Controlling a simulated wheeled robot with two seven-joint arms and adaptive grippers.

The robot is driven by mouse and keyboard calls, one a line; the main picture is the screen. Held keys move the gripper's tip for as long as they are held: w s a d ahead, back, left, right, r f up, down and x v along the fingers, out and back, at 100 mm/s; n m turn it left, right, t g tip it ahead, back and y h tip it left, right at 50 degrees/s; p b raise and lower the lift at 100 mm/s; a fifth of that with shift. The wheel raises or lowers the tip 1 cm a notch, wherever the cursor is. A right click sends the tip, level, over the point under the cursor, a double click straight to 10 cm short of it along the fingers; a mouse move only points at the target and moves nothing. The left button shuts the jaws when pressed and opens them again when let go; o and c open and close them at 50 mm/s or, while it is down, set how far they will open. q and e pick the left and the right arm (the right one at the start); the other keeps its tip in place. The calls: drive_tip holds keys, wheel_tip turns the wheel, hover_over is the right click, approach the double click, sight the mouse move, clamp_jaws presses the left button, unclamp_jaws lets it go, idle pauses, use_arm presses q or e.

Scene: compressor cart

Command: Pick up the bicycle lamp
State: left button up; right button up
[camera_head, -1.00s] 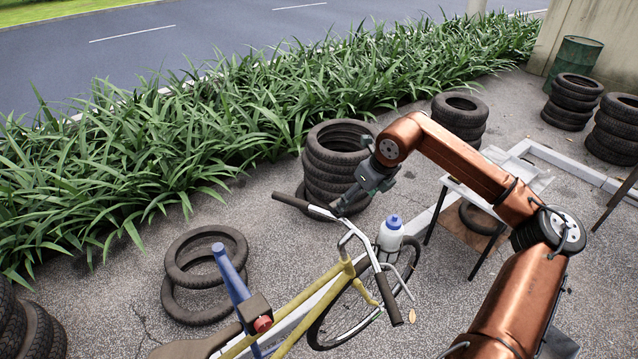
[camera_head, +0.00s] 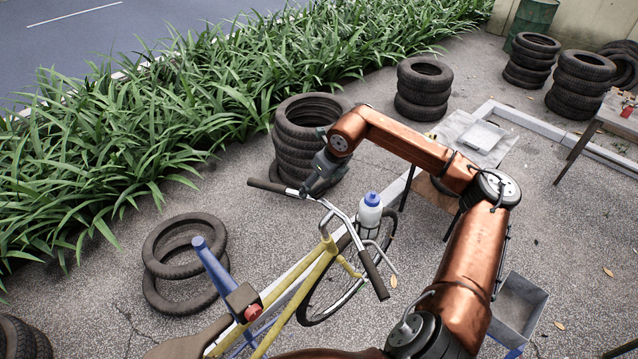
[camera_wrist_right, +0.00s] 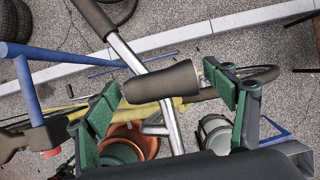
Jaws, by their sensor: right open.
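A dark, short cylinder with a silvery end, which looks like the bicycle lamp (camera_wrist_right: 160,82), sits at the handlebar of a yellow bicycle (camera_head: 305,290). My right gripper (camera_wrist_right: 166,92) is open, with one green finger on either side of the cylinder. I cannot tell whether either finger touches it. In the head view my right gripper (camera_head: 313,184) is just above the handlebar, near its left grip (camera_head: 268,186), and mostly hides the lamp. My left gripper is not in view.
A blue work stand (camera_head: 215,270) holds the bicycle. A white bottle with a blue cap (camera_head: 369,212) is close to the handlebar. A tyre stack (camera_head: 296,150) stands behind my right gripper. A low table (camera_head: 480,137) and a grey bin (camera_head: 518,305) are to the right.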

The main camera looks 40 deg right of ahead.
drive_tip(key=shift+c, duration=0.5)
drive_tip(key=c, duration=1.2)
